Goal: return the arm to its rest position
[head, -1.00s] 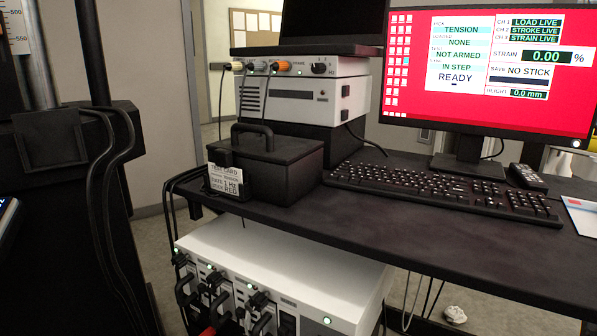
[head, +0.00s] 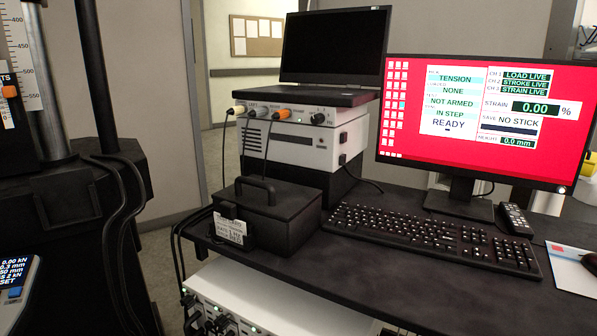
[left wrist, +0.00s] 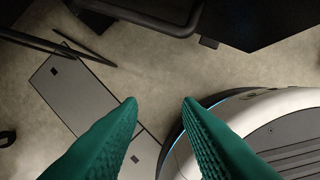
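My left gripper (left wrist: 160,102) shows only in the left wrist view. Its two green ridged fingers stand apart with nothing between them, above the grey floor (left wrist: 150,58). A rounded white and dark body with a blue light line lies below and right of the fingers, probably my own base. Neither arm shows in the head view. My right gripper is not in view.
A black desk (head: 390,270) carries a keyboard (head: 430,238), a red-screened monitor (head: 480,120), a black case (head: 270,215) and a white instrument box with a laptop (head: 335,45). A dark machine frame (head: 60,220) stands at the left. A white unit (head: 270,295) sits under the desk.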

